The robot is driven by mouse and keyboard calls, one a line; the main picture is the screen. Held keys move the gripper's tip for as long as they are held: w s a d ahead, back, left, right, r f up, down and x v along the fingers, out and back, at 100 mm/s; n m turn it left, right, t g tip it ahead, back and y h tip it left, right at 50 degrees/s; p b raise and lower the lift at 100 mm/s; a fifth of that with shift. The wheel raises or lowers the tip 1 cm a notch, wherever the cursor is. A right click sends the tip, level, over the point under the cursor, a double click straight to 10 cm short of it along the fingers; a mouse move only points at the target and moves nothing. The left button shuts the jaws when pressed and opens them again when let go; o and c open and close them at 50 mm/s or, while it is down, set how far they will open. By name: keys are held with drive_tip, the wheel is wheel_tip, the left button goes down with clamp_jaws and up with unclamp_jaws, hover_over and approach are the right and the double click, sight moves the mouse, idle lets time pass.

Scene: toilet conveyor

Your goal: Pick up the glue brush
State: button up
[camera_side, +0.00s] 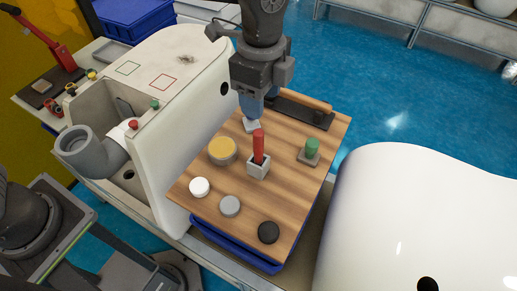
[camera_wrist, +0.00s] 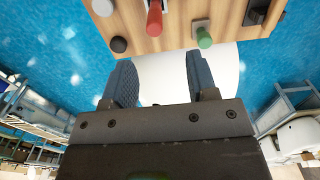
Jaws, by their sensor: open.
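A red upright handle (camera_side: 258,145), which looks like the glue brush, stands in a small grey square holder (camera_side: 258,167) on the wooden board. Its lower end is hidden in the holder. The red handle also shows at the top of the wrist view (camera_wrist: 154,18). My gripper (camera_side: 256,110) is above the board, just behind the red handle in the side view. Its blue-grey fingers (camera_wrist: 162,85) are spread apart with nothing between them in the wrist view. The gripper is apart from the red handle.
White toilet bodies stand at left (camera_side: 190,110) and right (camera_side: 430,210).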

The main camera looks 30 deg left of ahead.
sight(259, 131)
wheel_tip(259, 131, down, 6)
drive_tip(key=shift+f, duration=0.1)
drive_tip(key=shift+s+f, duration=0.2)
drive_tip(key=shift+f, duration=1.15)
drive_tip(key=shift+s+f, duration=0.2)
drive_tip(key=shift+f, duration=1.1)
drive_tip(key=shift+c, duration=0.3)
clamp_jaws()
drive_tip(key=shift+r, duration=0.15)
drive_tip(key=shift+r, duration=0.65)
wheel_tip(259, 131, up, 2)
drive_tip(key=shift+r, duration=0.25)
drive_tip(key=w+a+r, duration=0.1)
drive_tip(key=a+r, duration=0.6)
drive_tip(key=a, duration=0.4)
drive_tip(key=shift+w+a, duration=0.3)
drive_tip(key=shift+w, duration=0.05)
